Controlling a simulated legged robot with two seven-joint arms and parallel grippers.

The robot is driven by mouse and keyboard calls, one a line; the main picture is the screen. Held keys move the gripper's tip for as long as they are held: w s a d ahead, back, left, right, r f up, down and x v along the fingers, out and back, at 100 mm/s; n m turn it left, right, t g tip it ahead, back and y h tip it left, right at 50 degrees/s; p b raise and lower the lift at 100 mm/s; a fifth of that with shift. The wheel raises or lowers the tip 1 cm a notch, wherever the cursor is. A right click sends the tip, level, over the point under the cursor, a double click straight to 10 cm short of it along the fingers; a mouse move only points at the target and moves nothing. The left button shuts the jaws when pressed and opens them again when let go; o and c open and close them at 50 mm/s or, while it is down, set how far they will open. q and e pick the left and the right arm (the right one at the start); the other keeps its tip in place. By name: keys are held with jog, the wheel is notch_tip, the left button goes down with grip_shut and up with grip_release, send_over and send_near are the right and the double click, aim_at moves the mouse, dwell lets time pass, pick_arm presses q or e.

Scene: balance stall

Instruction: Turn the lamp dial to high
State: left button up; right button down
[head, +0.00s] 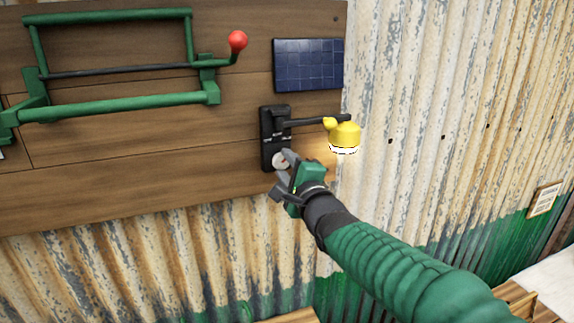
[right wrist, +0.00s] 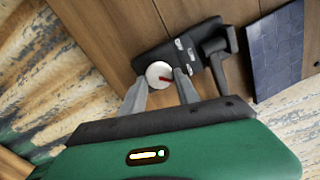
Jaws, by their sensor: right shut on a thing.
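The lamp is a black wall plate (head: 274,128) with a dark arm and a yellow lamp head (head: 345,135), which glows at its lower rim. A round white dial (right wrist: 159,75) with a red pointer mark sits on the plate; it also shows in the head view (head: 281,161), partly covered by my gripper. My right gripper (right wrist: 160,88) has its two grey fingers around the dial and is shut on it. Small pale markings (right wrist: 184,50) on the plate are too small to read. My left gripper is not in view.
A dark blue solar panel (head: 308,65) is mounted above the lamp. A green frame (head: 120,108) with a red-knobbed crank (head: 237,41) is fixed to the wooden board at upper left. Corrugated metal wall (head: 440,110) lies to the right, with a small sign (head: 545,199).

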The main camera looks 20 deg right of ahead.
jog(key=shift+m, duration=1.5)
